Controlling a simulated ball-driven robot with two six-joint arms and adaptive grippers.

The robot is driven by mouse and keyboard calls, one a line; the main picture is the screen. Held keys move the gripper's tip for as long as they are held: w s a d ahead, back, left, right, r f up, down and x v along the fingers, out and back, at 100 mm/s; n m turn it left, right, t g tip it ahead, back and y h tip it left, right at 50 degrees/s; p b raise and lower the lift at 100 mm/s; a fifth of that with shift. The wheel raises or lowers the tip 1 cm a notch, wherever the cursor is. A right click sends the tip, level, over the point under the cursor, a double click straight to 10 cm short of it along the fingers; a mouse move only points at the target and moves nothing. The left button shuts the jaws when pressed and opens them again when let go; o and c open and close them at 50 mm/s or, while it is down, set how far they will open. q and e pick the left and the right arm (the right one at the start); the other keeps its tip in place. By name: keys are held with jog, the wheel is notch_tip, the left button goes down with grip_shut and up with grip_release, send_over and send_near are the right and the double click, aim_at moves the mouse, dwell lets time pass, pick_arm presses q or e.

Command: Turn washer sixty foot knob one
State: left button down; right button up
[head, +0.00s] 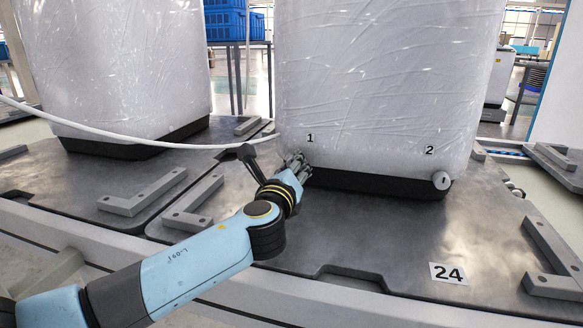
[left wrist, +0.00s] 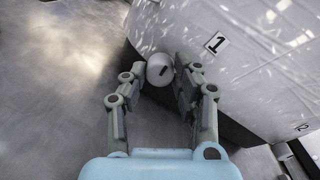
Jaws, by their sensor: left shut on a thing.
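The plastic-wrapped white washer (head: 385,70) stands on a dark base, with labels 1 and 2 near its bottom edge. Knob one (left wrist: 158,69) is a pale round foot knob with a dark slot, below label 1 (left wrist: 216,43). In the head view my gripper hides it. My left gripper (head: 299,166) reaches the washer's lower left corner. In the left wrist view its fingers (left wrist: 163,80) are shut on knob one, one on each side. Knob two (head: 441,180) sits at the washer's lower right corner. My right gripper is in neither view.
The washer stands on a dark metal plate marked 24 (head: 448,273), with raised angle brackets (head: 553,285) at its corners. Another wrapped unit (head: 120,70) stands at left. A white hose or cable (head: 130,137) crosses in front of it. Blue crates (head: 234,22) are behind.

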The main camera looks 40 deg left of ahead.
pick_arm(q)
jog(key=shift+n, duration=0.8)
jog(key=n, duration=0.4)
jog(key=shift+r, duration=0.1)
jog(key=shift+n, duration=1.9)
jog(key=shift+a+r+n, duration=0.1)
jog(key=shift+n, duration=0.2)
jog(key=shift+n+h, duration=0.3)
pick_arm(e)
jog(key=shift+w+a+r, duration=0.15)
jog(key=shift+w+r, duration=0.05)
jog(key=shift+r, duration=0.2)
pick_arm(q)
jog(key=shift+w+r, duration=0.1)
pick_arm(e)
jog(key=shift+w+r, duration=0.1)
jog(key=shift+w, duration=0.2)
